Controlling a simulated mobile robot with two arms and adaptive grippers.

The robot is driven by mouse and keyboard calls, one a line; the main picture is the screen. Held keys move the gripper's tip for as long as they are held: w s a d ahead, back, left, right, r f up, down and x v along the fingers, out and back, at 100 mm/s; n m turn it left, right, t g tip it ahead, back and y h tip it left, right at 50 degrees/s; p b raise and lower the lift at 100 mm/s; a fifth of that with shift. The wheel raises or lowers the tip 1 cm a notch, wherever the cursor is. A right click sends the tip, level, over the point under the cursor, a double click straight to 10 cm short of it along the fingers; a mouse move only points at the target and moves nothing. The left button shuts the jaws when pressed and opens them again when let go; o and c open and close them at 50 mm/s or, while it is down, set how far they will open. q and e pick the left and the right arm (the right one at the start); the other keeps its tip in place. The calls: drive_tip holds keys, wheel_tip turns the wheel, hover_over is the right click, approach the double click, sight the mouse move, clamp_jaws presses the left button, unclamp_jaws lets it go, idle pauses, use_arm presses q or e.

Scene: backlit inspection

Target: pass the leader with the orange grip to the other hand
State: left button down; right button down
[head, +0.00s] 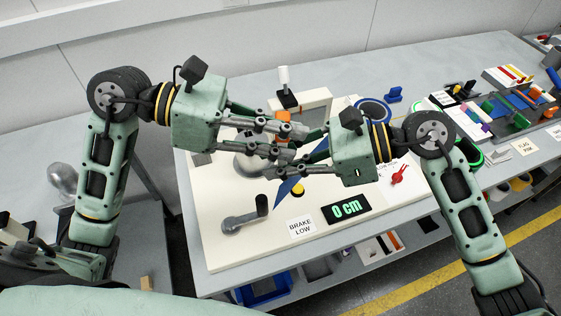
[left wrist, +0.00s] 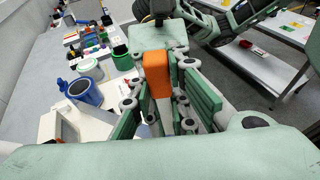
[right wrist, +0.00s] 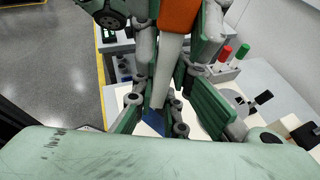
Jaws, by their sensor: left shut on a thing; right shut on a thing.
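My right gripper (head: 292,160) comes from the right and is also shut on the leader. In the right wrist view its fingers flank the pale shaft (right wrist: 167,62), with the orange grip (right wrist: 178,14) above. Fingers of both grippers overlap, so the exact contacts are partly hidden.
Below lies a white board (head: 235,253) with a grey crank (head: 246,213), a display reading "0 cm" (head: 346,208) and a "BRAKE LOW" card (head: 300,227). A white-handled lever (head: 285,85) stands behind the grippers. A blue round container (head: 374,110) and colourful racks stand to the right.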

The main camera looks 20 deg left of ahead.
use_arm(q)
drive_tip(key=c, duration=1.6)
unclamp_jaws()
